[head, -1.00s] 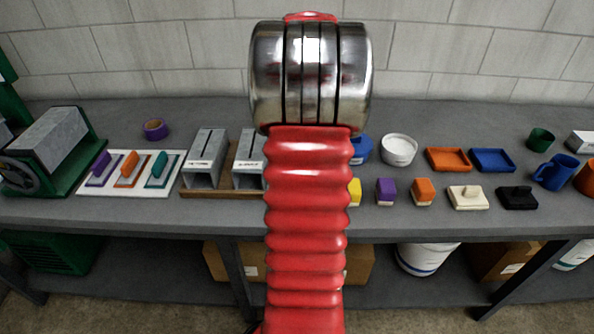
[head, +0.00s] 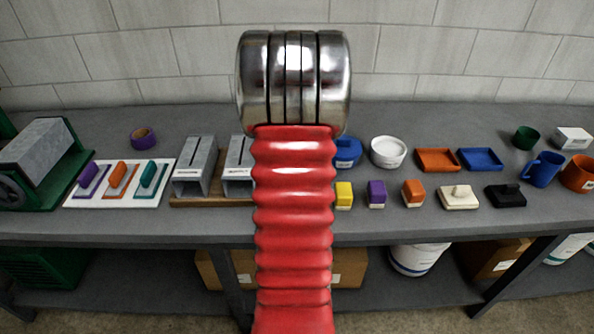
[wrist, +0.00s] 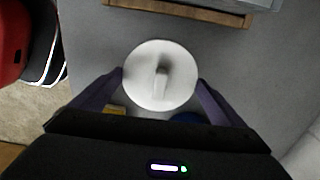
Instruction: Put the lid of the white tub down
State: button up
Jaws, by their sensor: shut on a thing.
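In the wrist view, the white round lid (wrist: 150,88) with a raised grip bar on top is between the two purple fingers of my gripper (wrist: 161,82), which is shut on it. Grey bench top lies beneath the lid, but its height above the bench is hard to judge. In the head view, the white tub (head: 388,154) stands on the bench right of my arm, with its top open. My gripper and the lid are hidden behind my arm in the head view.
A blue tub (head: 346,152) stands left of the white tub. Yellow (head: 344,195), purple (head: 376,194) and orange (head: 413,193) blocks line the front. Orange (head: 437,160) and blue (head: 480,159) trays lie right. Metal channels on a wooden board (head: 190,202) stand left. The front bench strip is clear.

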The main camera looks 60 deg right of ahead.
jog(key=shift+f, duration=2.45)
jog(key=o, duration=0.7)
jog(key=shift+f, duration=0.1)
notch_tip(320, 180, up, 12)
jog(key=shift+r, duration=0.1)
